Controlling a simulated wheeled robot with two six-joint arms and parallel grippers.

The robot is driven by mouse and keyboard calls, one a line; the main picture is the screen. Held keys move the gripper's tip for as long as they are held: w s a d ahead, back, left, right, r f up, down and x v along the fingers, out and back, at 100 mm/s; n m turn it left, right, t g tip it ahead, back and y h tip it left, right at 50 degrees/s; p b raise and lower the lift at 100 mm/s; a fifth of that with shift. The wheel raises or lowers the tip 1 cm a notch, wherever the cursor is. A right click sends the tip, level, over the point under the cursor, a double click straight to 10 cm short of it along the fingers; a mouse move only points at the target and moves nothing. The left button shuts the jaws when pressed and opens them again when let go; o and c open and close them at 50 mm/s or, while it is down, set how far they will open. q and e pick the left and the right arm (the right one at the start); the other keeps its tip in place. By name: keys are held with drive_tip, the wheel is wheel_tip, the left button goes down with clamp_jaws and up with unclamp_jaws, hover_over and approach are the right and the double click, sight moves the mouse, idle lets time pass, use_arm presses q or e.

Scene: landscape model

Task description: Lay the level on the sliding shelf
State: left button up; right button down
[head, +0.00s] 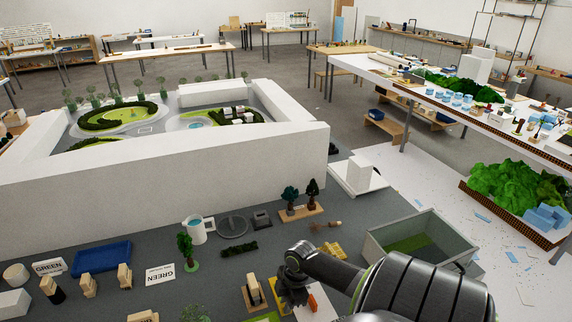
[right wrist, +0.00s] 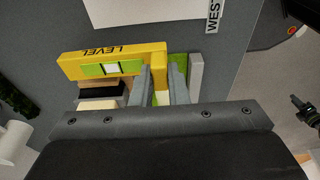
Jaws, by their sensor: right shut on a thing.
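The yellow level (right wrist: 110,66), with LEVEL on its edge and a green-framed vial window, shows in the right wrist view. My right gripper (right wrist: 161,82) has a finger on either side of a yellow part at the level's right end and is shut on it. I cannot pick out the sliding shelf for certain in either view. My left gripper is not in view.
Near my right gripper stand a wooden block (head: 254,293), yellow pieces (head: 333,250) and a grey open box (head: 376,245) with green inside. A white walled model (head: 170,155) stands behind.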

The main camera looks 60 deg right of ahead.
wheel_tip(320, 180, down, 2)
drive_tip(key=shift+f, duration=0.1)
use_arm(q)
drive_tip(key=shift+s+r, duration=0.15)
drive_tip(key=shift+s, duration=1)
use_arm(e)
drive_tip(key=shift+f, duration=0.3)
drive_tip(key=shift+f, duration=0.1)
drive_tip(key=c, duration=1.9)
unclamp_jaws()
drive_tip(key=shift+f, duration=0.1)
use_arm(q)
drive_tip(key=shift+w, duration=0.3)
use_arm(e)
drive_tip(key=o, duration=0.5)
